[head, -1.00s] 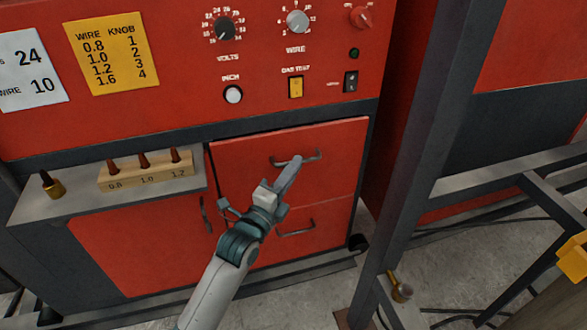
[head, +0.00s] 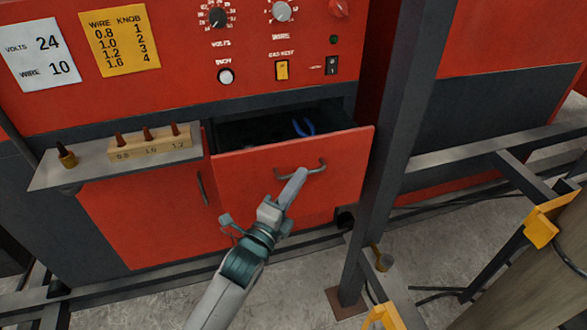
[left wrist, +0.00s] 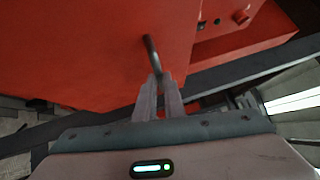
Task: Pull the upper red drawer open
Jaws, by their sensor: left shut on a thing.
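The upper red drawer (head: 245,175) stands partly open in the head view, its front pulled out from the red cabinet. Its dark inside shows, with a blue-handled tool (head: 303,127) in it. My left gripper (head: 297,178) is shut on the drawer's dark bar handle (head: 315,167). In the left wrist view the fingers (left wrist: 160,82) close on the handle (left wrist: 151,52) in front of the red drawer front (left wrist: 95,45). The lower drawer is hidden behind the upper one. My right gripper is not in view.
A grey shelf (head: 60,178) with a wooden block of tips (head: 150,142) and a brass piece (head: 66,155) is left of the drawer. A dark steel post (head: 385,170) stands close to the drawer's right side. Grey floor lies in front.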

